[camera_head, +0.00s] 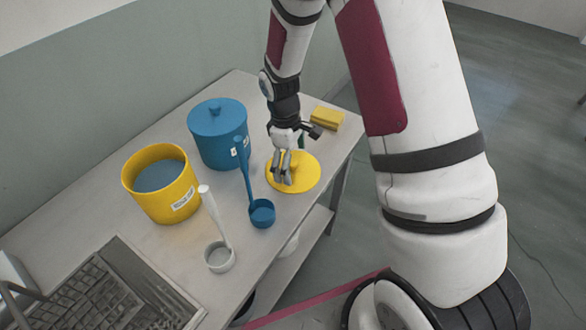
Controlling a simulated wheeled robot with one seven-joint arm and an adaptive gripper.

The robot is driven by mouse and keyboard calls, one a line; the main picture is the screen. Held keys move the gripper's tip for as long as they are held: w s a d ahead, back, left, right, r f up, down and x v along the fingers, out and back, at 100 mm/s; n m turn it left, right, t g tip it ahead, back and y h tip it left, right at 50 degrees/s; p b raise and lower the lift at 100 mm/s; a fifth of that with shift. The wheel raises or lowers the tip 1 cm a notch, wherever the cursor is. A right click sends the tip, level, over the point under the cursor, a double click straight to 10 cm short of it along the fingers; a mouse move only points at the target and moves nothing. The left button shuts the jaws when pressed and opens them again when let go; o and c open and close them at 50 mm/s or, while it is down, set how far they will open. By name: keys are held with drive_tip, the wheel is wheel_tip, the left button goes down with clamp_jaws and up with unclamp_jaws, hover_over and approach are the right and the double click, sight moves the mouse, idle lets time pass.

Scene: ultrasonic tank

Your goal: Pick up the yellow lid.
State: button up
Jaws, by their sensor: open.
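The yellow lid (307,181) is a flat round disc with a raised yellow knob (295,158) near its middle. It lies on the table towards the right end. My gripper (284,179) points down over the lid, with its fingers open at the knob. The fingers hide part of the knob and lid. I cannot tell whether the fingers touch the knob.
A blue lidded pot (211,143), an open yellow pot (153,203) with blue contents, a blue ladle (262,214) and a white ladle (219,257) stand left of the lid. A yellow block (327,118) lies behind it. A metal rack (105,285) is at front left.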

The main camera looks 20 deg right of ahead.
drive_tip(key=shift+f, duration=0.3)
drive_tip(key=c, duration=2.2)
drive_tip(key=shift+o, duration=0.2)
